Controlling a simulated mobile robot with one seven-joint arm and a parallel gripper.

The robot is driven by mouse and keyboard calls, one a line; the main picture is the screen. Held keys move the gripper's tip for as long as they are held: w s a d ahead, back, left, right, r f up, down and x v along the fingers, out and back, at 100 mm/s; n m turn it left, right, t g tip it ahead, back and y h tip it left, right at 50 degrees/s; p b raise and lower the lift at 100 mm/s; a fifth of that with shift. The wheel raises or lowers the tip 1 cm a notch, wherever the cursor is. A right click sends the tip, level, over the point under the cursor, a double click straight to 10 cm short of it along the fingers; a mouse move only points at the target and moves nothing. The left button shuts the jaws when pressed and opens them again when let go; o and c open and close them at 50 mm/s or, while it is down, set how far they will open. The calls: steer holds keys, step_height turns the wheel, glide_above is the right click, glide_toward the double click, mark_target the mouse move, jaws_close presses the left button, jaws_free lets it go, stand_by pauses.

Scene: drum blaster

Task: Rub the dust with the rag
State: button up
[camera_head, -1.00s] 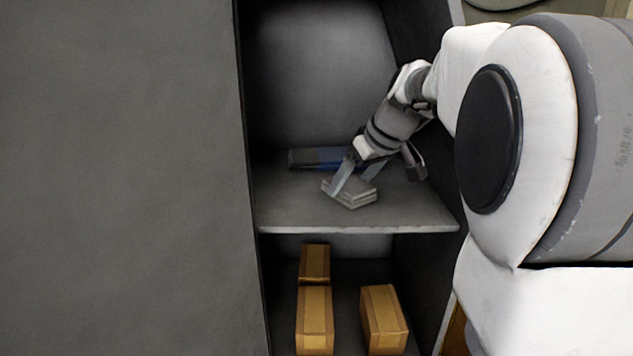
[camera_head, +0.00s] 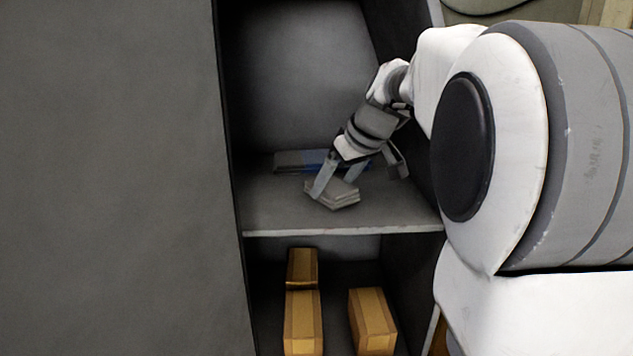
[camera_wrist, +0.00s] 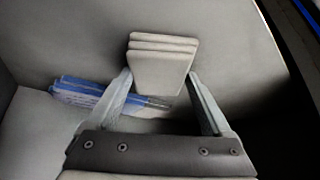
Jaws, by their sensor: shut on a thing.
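The rag is a grey folded stack of several layers (camera_head: 334,194) at the middle of the upper shelf (camera_head: 275,212) of a grey cabinet. My gripper (camera_head: 337,184) reaches in from the right, tilted down, with a finger on either side of the rag. In the wrist view the rag (camera_wrist: 163,66) sits between the two fingertips (camera_wrist: 161,76), and the gripper is shut on it. From these views I cannot tell whether the rag touches the shelf. I cannot make out any distinct dust.
A blue and grey object (camera_head: 308,160) lies behind the rag; it also shows in the wrist view (camera_wrist: 85,93). Cardboard boxes (camera_head: 303,322) (camera_head: 372,320) stand on the lower shelf. The cabinet walls close in both sides. The upper shelf's front left is clear.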

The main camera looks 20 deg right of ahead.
mark_target(290, 196)
steer(key=shift+w+a+f, duration=0.1)
steer(key=shift+w+a, duration=0.3)
steer(key=shift+a, duration=0.8)
steer(key=shift+w+a+f, duration=0.1)
steer(key=shift+w+a, duration=0.25)
steer(key=shift+a, duration=0.9)
steer(key=shift+w+a+f, duration=0.1)
steer(key=shift+w+a, duration=0.3)
steer(key=shift+a, duration=0.8)
steer(key=shift+w+a+r+p, duration=0.1)
steer(key=shift+w+a+p, duration=0.2)
steer(key=shift+a, duration=0.55)
steer(key=shift+w+a+r+p, duration=0.1)
steer(key=shift+w+a+p, duration=0.15)
steer(key=shift+a, duration=0.6)
steer(key=shift+d+r+p, duration=0.1)
steer(key=shift+r+p, duration=2.2)
steer(key=shift+r, duration=0.8)
step_height(290, 196, up, 3)
steer(key=shift+f+p, duration=0.1)
steer(key=shift+p, duration=1.05)
